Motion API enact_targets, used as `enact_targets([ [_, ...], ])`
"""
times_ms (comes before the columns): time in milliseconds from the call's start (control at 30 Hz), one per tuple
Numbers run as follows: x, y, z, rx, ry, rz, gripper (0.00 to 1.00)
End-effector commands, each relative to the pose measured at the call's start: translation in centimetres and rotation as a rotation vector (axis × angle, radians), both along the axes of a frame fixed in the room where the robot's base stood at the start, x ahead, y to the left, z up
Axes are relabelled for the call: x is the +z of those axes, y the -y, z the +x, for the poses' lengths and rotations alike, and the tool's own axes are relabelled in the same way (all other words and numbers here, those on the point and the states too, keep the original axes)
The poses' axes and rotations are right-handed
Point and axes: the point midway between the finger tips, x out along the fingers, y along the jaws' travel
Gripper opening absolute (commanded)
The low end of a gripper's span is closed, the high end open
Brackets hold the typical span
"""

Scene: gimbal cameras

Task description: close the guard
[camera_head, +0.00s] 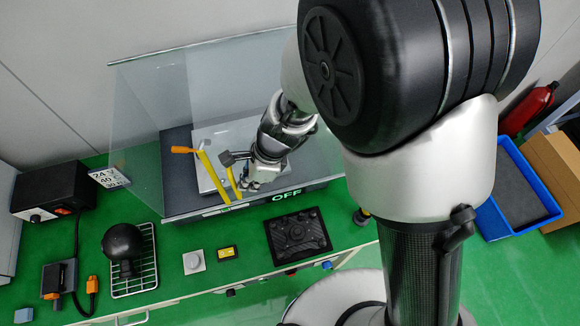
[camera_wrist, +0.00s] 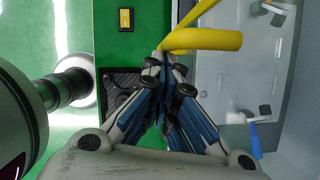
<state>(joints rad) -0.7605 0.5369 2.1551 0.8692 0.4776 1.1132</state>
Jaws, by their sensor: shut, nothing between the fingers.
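The guard (camera_head: 150,95) is a clear glass-like cover standing raised over a dark machine base (camera_head: 180,185) in the head view. Yellow bars (camera_head: 212,172) stand at its front near the OFF label (camera_head: 286,195). My gripper (camera_head: 250,184) is low beside these bars, partly hidden by its own wrist. In the wrist view my gripper (camera_wrist: 163,60) is shut with nothing between its fingers. A yellow bar (camera_wrist: 205,40) passes right at the fingertips; I cannot tell whether they touch it.
A black box (camera_head: 55,190) stands left. A blue bin (camera_head: 495,222) is on the floor right.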

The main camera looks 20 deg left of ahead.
Motion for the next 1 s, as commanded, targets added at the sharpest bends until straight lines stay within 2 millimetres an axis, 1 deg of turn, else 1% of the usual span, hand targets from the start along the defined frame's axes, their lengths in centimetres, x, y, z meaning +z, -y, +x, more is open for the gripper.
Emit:
enact_targets([
  [33,0.3,-1.7,-1.4,0.012,0.0,0.0,0.0],
  [200,0.4,-6.5,-4.9,0.01,0.0,-0.001,0.0],
  [400,0.4,-11.4,-8.4,0.007,-0.001,0.0,0.0],
  [500,0.4,-13.3,-9.7,0.005,0.001,0.0,0.0],
  [600,0.4,-14.8,-10.7,0.005,0.002,0.001,0.0],
  [700,0.3,-15.9,-11.5,0.003,0.001,0.001,0.0],
  [833,0.2,-16.7,-12.1,0.001,0.001,0.002,0.0],
  [1000,0.1,-17.1,-12.3,0.001,0.001,0.001,0.0],
])
